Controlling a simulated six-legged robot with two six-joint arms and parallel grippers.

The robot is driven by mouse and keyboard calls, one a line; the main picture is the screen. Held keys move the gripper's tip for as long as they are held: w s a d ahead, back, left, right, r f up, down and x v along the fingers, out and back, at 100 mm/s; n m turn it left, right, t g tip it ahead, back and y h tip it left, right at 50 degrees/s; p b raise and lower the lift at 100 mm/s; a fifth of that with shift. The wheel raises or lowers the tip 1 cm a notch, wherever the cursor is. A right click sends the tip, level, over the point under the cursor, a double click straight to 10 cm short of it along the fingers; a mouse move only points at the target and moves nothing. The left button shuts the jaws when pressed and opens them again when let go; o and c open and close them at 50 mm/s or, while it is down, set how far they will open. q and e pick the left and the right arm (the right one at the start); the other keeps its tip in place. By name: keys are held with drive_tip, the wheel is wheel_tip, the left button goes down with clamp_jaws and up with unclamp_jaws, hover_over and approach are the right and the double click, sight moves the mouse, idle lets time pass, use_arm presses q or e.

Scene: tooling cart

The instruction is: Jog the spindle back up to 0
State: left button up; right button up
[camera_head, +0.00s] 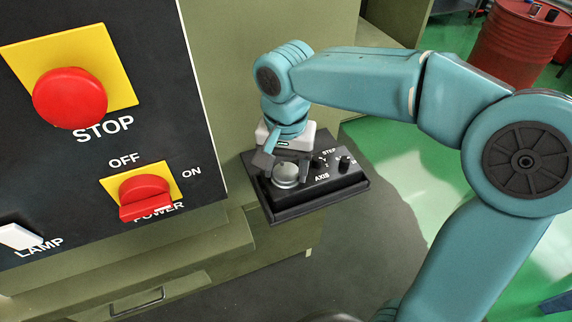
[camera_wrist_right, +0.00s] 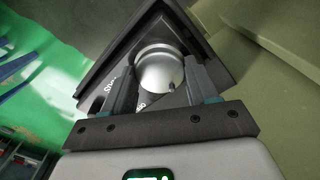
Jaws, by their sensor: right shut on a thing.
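A black jog pendant (camera_head: 325,195) sits on a dark shelf beside the olive machine, with AXIS and STEP labels and small black selector knobs (camera_head: 345,163). Its round silver jog wheel (camera_head: 286,174) is at the pendant's left part. My right gripper (camera_head: 283,172) comes down over the wheel with its fingers on either side of it. In the right wrist view the two dark fingers are shut on the silver wheel (camera_wrist_right: 160,70). No spindle and no position readout can be made out. My left gripper does not show.
The black control panel (camera_head: 150,110) at left carries a red STOP button (camera_head: 70,97), a red POWER knob (camera_head: 145,195) and a white LAMP switch (camera_head: 20,237). A red drum (camera_head: 520,45) stands at the back right. Green floor lies right of the pendant.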

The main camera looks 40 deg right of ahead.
sight(287, 172)
drive_tip(key=o, duration=1.1)
drive_tip(key=shift+c, duration=0.2)
wheel_tip(287, 172, up, 16)
drive_tip(key=p, duration=0.1)
drive_tip(key=shift+r+p, duration=0.2)
drive_tip(key=shift+p, duration=0.15)
drive_tip(key=shift+s, duration=0.15)
